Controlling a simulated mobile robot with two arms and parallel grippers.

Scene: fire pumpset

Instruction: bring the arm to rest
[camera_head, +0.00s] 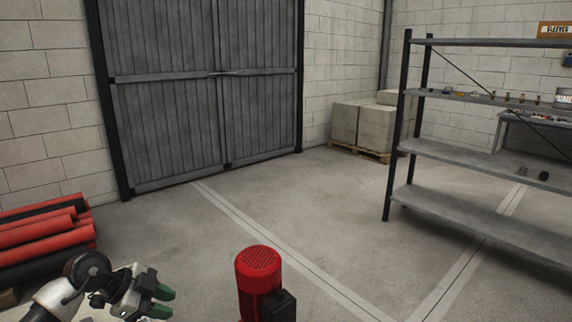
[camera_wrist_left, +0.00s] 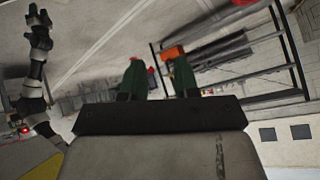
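My left gripper (camera_head: 163,301) is at the lower left of the head view, with green fingertips pointing right. Its two fingers stand apart with nothing seen between them. In the left wrist view the gripper (camera_wrist_left: 158,75) shows two green fingers apart, with floor and shelving in the background. My left arm comes in from the lower left corner. My right gripper is not in the head view.
A red motor (camera_head: 259,285) stands at the bottom centre, right of my left gripper. Red pipes (camera_head: 45,238) are stacked at the left. A shelf rack (camera_head: 470,160) is at the right. Boxes (camera_head: 358,126) sit on a pallet by the grey doors (camera_head: 205,90). The middle floor is clear.

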